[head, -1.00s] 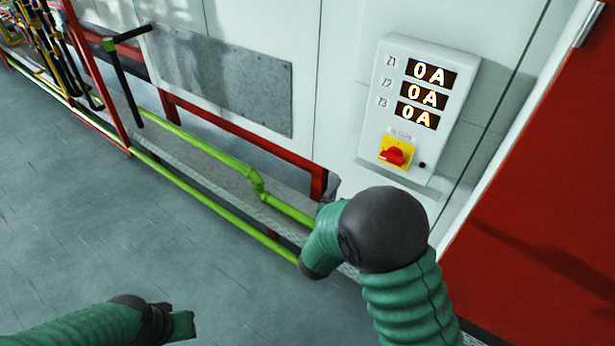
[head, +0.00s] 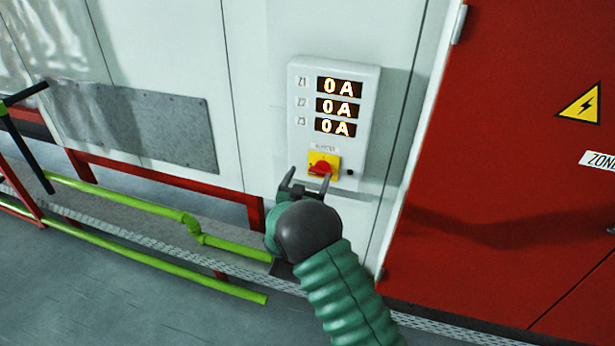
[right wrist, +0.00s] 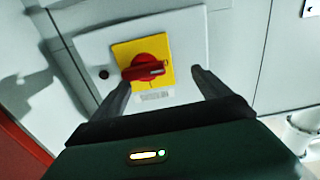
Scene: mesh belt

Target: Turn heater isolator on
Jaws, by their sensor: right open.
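The heater isolator (head: 322,166) is a red rotary knob on a yellow plate, low on a white wall box (head: 365,130). Three displays (head: 339,107) on the box, marked Z1, Z2 and Z3, each read 0A. My right gripper (head: 309,180) is open just below and in front of the knob. In the right wrist view the red knob (right wrist: 143,68) lies between the two spread fingertips, with its handle lying roughly crosswise. The fingers look apart from the knob; the exact gap in depth is unclear. My left gripper is out of the head view.
A red door (head: 520,170) with a yellow electrical warning triangle (head: 580,104) is on the right. Green pipes (head: 140,205) and a red frame run along the wall at the lower left. A grey panel (head: 150,125) is on the wall.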

